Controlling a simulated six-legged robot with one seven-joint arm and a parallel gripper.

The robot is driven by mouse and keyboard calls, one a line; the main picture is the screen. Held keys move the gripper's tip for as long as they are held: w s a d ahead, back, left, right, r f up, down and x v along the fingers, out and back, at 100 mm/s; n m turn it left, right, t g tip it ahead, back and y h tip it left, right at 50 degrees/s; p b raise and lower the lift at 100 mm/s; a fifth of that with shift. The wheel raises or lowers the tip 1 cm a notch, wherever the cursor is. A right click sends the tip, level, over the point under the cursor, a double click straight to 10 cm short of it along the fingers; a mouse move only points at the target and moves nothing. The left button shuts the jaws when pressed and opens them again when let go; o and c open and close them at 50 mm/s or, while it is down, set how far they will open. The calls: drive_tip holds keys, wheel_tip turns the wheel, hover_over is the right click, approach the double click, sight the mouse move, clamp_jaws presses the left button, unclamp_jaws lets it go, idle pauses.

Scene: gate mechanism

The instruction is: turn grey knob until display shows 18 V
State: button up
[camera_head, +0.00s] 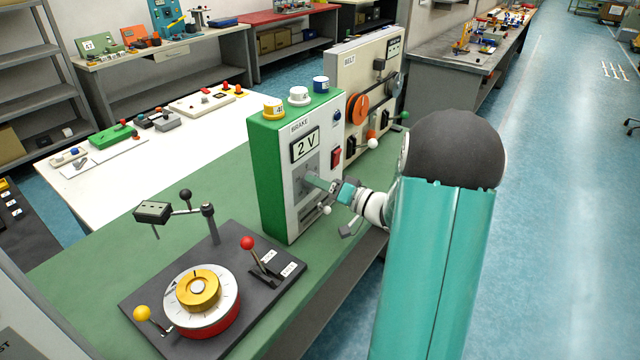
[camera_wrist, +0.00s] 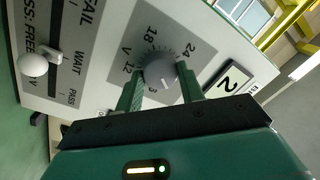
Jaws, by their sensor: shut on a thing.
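The grey knob (camera_wrist: 160,70) is a ridged dial on the white front panel of the green BRAKE box (camera_head: 267,175). The wrist view shows a voltage scale around it, with 12, 18 and 24 readable. My gripper (camera_wrist: 162,80) is shut on the knob, one finger on each side. In the head view my gripper (camera_head: 328,186) reaches the panel from the right and mostly hides the knob.
A white lever ball (camera_wrist: 33,65) stands out from the panel near the knob. A red switch (camera_head: 336,157) is beside the display. The BELT panel (camera_head: 350,85) stands behind. A dial plate with levers (camera_head: 215,290) lies in front on the green bench.

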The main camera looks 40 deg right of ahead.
drive_tip(key=n+h, duration=0.1)
drive_tip(key=n, duration=1.5)
drive_tip(key=n+h, duration=0.1)
drive_tip(key=n, duration=1.6)
drive_tip(key=shift+s+a+r, duration=0.1)
drive_tip(key=shift+a, duration=0.05)
idle(0.5)
drive_tip(key=o, duration=1)
drive_tip(key=shift+c, duration=0.2)
drive_tip(key=shift+s, duration=0.1)
